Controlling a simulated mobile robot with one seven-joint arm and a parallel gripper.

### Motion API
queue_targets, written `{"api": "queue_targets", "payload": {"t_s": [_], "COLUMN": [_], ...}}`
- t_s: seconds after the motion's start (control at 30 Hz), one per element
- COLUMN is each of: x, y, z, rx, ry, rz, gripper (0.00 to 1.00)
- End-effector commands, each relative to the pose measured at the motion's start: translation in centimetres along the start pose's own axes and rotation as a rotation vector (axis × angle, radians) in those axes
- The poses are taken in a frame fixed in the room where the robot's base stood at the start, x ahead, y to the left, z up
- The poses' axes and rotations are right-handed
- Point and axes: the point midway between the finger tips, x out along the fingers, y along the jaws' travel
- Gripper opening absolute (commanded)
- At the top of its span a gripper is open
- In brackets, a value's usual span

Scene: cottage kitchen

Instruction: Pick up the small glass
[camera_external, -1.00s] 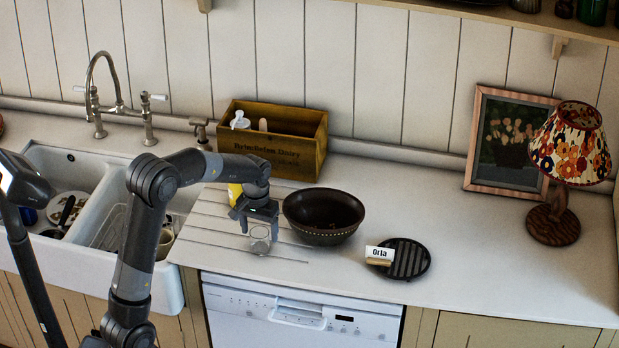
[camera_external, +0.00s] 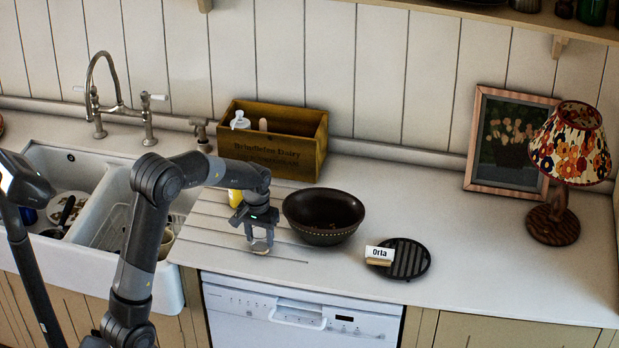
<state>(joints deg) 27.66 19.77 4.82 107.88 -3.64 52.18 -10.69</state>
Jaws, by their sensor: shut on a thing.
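The small glass (camera_external: 260,246) is a short clear tumbler on the grooved drainer part of the white worktop, left of the dark bowl. My gripper (camera_external: 260,238) points down over it and is shut on it. The fingers hide much of the glass. I cannot tell for sure whether its base touches the worktop.
A dark brown bowl (camera_external: 323,218) stands close to the right of my gripper. The sink (camera_external: 100,205) is left.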

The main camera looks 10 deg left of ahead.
Motion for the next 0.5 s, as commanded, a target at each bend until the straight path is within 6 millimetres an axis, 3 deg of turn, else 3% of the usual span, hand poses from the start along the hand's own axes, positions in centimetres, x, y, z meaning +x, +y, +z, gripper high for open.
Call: {"api": "queue_targets", "payload": {"t_s": [0.33,0.5], "x": [-0.1,-1.2], "y": [0.0,0.1], "z": [0.0,-0.1], "rx": [0.000,0.000], "ry": [0.001,0.003], "rz": [0.000,0.001], "gripper": [0.22,0.22]}}
